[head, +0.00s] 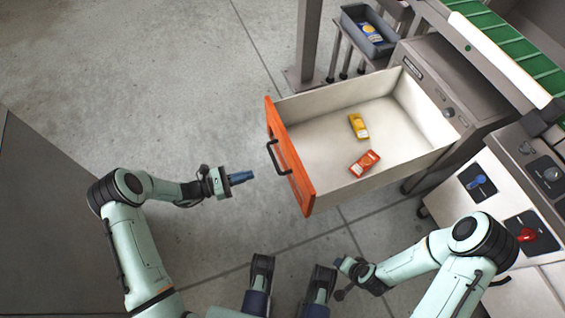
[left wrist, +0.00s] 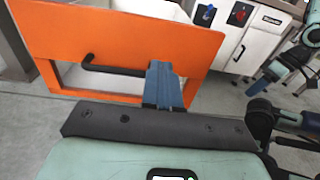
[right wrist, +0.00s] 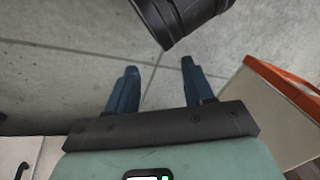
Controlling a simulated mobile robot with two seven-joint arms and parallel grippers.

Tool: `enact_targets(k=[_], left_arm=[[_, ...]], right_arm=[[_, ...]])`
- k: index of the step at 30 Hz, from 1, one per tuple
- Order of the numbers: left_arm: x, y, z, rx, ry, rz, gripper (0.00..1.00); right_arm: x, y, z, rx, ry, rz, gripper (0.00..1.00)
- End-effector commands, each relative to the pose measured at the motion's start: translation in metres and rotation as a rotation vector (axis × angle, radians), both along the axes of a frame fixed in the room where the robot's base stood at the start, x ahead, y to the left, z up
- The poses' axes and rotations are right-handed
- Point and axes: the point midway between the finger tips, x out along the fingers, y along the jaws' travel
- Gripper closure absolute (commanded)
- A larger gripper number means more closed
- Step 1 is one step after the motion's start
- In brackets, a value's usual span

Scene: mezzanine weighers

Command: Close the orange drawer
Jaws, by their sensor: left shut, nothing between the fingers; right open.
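The orange-fronted drawer (head: 305,182) is pulled far out of its grey cabinet in the head view. A black bar handle (head: 277,158) is on its front. My left gripper (head: 240,177) is shut and empty, a short gap before the front, pointing at it. In the left wrist view the orange front (left wrist: 120,40) fills the upper middle, and the blue fingers (left wrist: 163,85) overlap the right end of the handle (left wrist: 112,70). My right gripper (head: 344,279) is open and empty, below the drawer in the picture. The right wrist view shows the drawer's edge (right wrist: 285,78) at right.
A yellow item (head: 358,126) and a red item (head: 365,162) lie in the drawer. A grey bin (head: 368,30) stands behind it, beside a green-topped conveyor (head: 510,50). A white panel with blue and red knobs (head: 500,205) is at right. Floor left of the drawer is clear.

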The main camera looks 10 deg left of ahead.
Motion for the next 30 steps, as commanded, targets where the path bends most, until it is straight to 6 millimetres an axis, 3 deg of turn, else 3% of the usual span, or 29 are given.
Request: enact_targets(k=[2, 5, 16, 24, 30], left_arm=[[0.009, 0.007, 0.004, -0.029, -0.023, 0.029, 1.00], [0.016, 0.003, 0.008, -0.040, -0.033, 0.037, 1.00], [0.055, -0.059, 0.007, -0.039, -0.032, 0.031, 1.00], [0.080, -0.096, 0.007, -0.038, -0.030, 0.033, 1.00], [0.087, -0.106, 0.008, -0.038, -0.030, 0.034, 1.00]], right_arm=[[0.003, -0.001, -0.005, -0.003, -0.007, -0.003, 0.48], [0.005, -0.002, -0.005, -0.005, -0.012, -0.005, 0.48], [0.020, -0.011, -0.016, -0.026, -0.050, -0.021, 0.48], [0.003, -0.013, -0.034, -0.025, 0.007, -0.023, 0.48], [-0.003, -0.014, -0.038, -0.024, 0.028, -0.025, 0.48]])
